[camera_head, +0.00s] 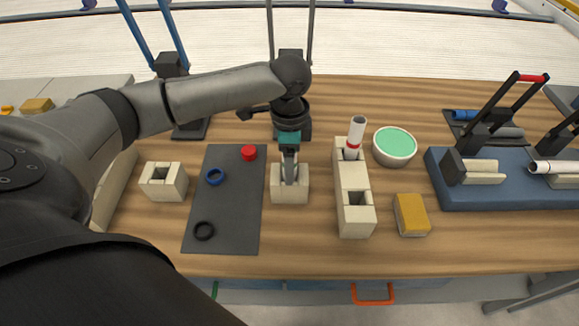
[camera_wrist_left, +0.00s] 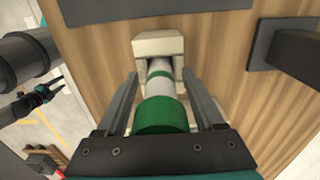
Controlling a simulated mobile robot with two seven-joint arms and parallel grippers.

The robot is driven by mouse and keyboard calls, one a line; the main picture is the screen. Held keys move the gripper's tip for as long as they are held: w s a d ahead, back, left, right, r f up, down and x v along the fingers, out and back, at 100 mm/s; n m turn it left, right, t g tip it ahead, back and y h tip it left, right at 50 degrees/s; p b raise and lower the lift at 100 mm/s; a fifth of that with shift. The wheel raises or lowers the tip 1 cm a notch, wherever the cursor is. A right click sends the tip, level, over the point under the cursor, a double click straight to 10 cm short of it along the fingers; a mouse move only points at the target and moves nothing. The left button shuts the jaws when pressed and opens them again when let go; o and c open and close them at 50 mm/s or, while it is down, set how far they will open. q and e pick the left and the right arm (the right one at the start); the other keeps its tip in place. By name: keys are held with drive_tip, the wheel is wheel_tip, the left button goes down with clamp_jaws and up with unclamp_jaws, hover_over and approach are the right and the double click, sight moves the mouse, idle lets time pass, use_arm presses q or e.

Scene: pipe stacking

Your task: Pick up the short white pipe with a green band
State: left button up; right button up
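The white pipe with green (camera_wrist_left: 159,88) stands in a beige block (camera_wrist_left: 158,45) in the left wrist view. It shows a green band near the block and a wide green part (camera_wrist_left: 163,114) nearest the camera. I cannot tell whether this is one pipe or two. My left gripper (camera_wrist_left: 161,72) has one finger on each side of the pipe, with gaps visible at the tips. In the head view, my left gripper (camera_head: 289,176) points down at the block (camera_head: 289,196) and hides most of the pipe. My right gripper (camera_wrist_left: 50,92) appears small at the left of the wrist view, beyond the table edge.
Right of the gripper, a long beige block (camera_head: 353,181) holds a white pipe with a red band (camera_head: 356,133). Beside it are a green-topped bowl (camera_head: 394,145) and a yellow sponge-like block (camera_head: 410,213). Left lies a dark mat (camera_head: 232,205) with rings and a red cap (camera_head: 249,153).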

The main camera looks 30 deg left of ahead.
use_arm(q)
clamp_jaws()
idle(0.3)
wheel_tip(320, 180, up, 20)
drive_tip(key=p, duration=0.4)
drive_tip(key=shift+p, duration=0.35)
